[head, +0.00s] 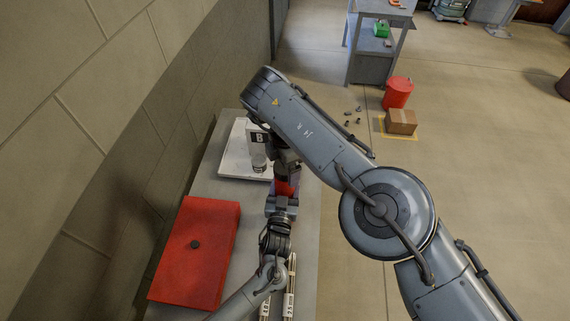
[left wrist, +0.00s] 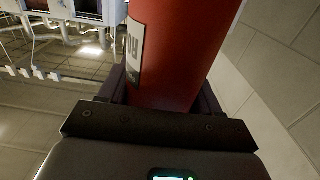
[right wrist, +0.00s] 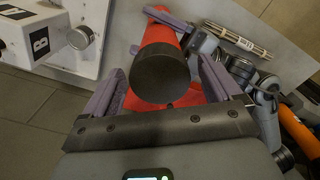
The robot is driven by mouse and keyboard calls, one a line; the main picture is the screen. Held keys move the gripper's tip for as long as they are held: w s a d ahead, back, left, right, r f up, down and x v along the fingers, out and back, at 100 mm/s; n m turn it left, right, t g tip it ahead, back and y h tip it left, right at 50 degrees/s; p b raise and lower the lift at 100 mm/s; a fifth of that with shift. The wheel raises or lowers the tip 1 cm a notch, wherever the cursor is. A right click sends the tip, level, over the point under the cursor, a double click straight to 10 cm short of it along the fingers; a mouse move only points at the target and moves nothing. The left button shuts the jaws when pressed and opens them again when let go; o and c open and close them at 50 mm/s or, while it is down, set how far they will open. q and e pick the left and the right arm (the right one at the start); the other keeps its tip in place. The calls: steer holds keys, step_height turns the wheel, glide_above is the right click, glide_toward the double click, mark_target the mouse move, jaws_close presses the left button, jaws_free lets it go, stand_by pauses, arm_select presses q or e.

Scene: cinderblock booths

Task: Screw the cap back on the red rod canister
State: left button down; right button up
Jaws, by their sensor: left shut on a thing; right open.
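The red rod canister (head: 287,187) is held over the bench, partly hidden by my arms in the head view. My left gripper (head: 281,204) is shut on its body; the red tube and its pale label fill the middle of the left wrist view (left wrist: 175,50). In the right wrist view the canister (right wrist: 160,35) points its end at the camera, and a dark round cap (right wrist: 160,75) covers that end. I cannot tell whether the cap is threaded on. My right gripper (right wrist: 162,88) is open, with one purple finger on each side of the cap.
On the bench are a white tray (head: 232,160) with a box marked B (head: 257,138) and a small metal cylinder (head: 259,163), a red case (head: 198,255) and labelled rods (head: 290,290). A block wall is on the left. Open floor is on the right, with a red bucket (head: 398,92) and carton (head: 401,121).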

steer(key=shift+r, duration=2.25)
steer(key=shift+c, duration=0.4)
steer(key=r+n, duration=0.1)
steer(key=n, duration=0.1)
steer(key=shift+w+a+r+n, duration=0.1)
steer(key=shift+w+r+n, duration=0.05)
steer(key=shift+r+n, duration=0.25)
steer(key=r+n, duration=0.1)
steer(key=n, duration=0.3)
steer(key=shift+r, duration=0.35)
steer(key=shift+f, duration=0.15)
steer(key=shift+f, duration=3.9)
